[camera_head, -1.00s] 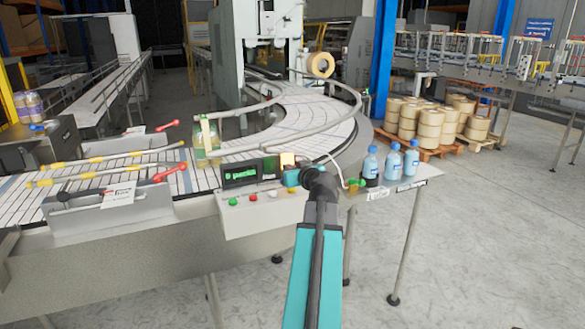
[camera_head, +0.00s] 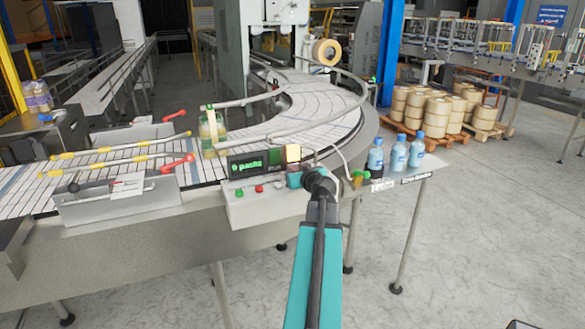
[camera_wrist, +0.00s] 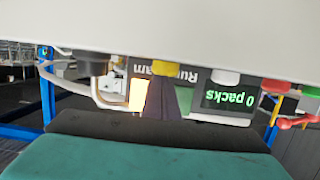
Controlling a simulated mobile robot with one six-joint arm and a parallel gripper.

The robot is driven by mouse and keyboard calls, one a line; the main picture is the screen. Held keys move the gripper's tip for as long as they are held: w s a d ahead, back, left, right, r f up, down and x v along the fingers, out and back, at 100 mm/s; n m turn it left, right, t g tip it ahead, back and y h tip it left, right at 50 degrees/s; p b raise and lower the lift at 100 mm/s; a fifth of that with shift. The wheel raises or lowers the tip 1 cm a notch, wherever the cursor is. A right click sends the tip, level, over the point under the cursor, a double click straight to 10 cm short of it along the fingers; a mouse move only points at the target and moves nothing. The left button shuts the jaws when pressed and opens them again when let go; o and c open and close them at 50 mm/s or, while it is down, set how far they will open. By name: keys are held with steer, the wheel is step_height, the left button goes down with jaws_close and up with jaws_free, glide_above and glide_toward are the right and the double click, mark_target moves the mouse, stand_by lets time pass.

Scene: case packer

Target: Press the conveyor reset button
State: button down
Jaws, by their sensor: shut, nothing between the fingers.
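The conveyor's control panel (camera_head: 250,208) carries a green button (camera_head: 239,193), a red button (camera_head: 259,188) and a pale button (camera_head: 278,185). A yellow button (camera_wrist: 166,67) also shows in the wrist view, where the panel appears upside down; my gripper hides it in the head view. No label that I can read names the reset button. My gripper (camera_head: 294,180) is shut and empty over the panel's right part, close to the buttons. In the wrist view its dark end (camera_wrist: 165,100) shows just below the yellow button; I cannot tell whether they touch.
A green-lit display (camera_head: 247,165) reading "0 packs" and a lit orange lamp (camera_head: 293,153) stand behind the buttons. Blue-capped bottles (camera_head: 398,155) stand to the right.

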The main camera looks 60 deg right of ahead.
steer(key=shift+f+b, duration=0.2)
steer(key=shift+b, duration=0.15)
steer(key=shift+f+b, duration=0.6)
steer(key=shift+b, duration=0.65)
steer(key=shift+f+b, duration=0.35)
steer(key=shift+b, duration=0.3)
steer(key=shift+a+f, duration=0.1)
steer(key=shift+f, duration=0.05)
steer(key=shift+r, duration=0.75)
step_height(320, 180, up, 4)
steer(key=shift+f+p, duration=0.1)
steer(key=shift+p, duration=0.45)
steer(key=b+v, duration=0.3)
steer(key=v, duration=0.6)
steer(key=shift+s+a+b, duration=0.15)
steer(key=shift+s+b, duration=0.25)
